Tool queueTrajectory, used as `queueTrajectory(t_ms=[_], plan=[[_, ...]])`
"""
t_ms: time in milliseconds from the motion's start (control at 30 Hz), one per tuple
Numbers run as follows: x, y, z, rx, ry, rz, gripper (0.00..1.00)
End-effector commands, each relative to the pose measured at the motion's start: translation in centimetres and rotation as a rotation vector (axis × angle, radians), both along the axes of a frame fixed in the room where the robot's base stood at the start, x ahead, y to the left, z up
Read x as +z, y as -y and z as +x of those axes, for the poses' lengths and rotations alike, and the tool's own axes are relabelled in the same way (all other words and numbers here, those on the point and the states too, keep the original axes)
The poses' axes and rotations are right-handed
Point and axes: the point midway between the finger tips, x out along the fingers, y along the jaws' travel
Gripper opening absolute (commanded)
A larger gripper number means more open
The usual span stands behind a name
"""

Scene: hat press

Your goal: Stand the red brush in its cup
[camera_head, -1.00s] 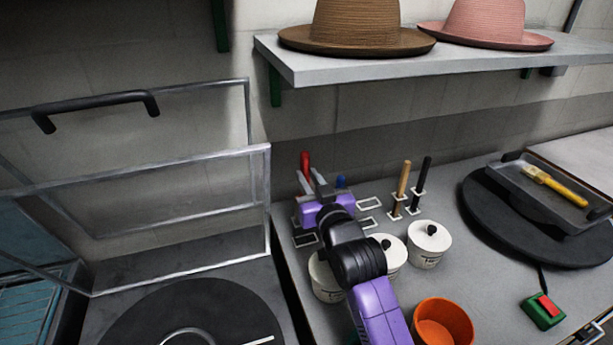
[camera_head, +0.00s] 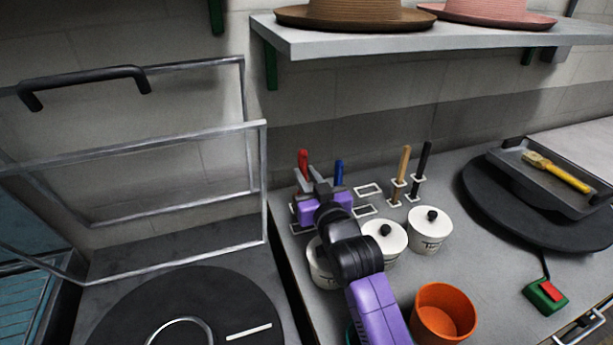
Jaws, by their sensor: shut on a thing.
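The red brush (camera_head: 303,162) shows only as a red handle, upright near the back left of the counter. My gripper (camera_head: 308,183) is shut on it; the grey fingers are close around the handle. The brush's lower part is hidden behind the fingers and the purple gripper body, so I cannot tell whether it touches the counter or a holder. An orange cup (camera_head: 460,299), open at the top, stands at the front of the counter, right of my arm. I cannot tell from its look whether it is the brush's own cup.
A blue handle (camera_head: 338,172) stands just right of my gripper. Tan (camera_head: 404,164) and black (camera_head: 424,160) handles stand in square holders farther right. Lidded white pots (camera_head: 385,239) flank my arm. A tray (camera_head: 540,193) holds a yellow brush (camera_head: 557,172). A shelf (camera_head: 330,42) overhangs the back.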

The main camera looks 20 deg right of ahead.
Motion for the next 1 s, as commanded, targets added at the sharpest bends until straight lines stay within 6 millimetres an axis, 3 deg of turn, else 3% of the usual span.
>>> queueTrajectory(t_ms=[167, 200, 300, 667, 1000], plan=[[0.1, 0.0, 0.0, 0.0, 0.001, 0.0, 0.0], [0.1, 0.0, 0.0, 0.0, 0.001, 0.0, 0.25], [0.1, 0.0, 0.0, 0.0, 0.001, 0.0, 0.45], [0.0, 0.0, -0.3, 0.0, 0.0, 0.0, 0.45], [-0.1, 0.0, -5.2, 0.0, 0.001, 0.0, 0.45]])
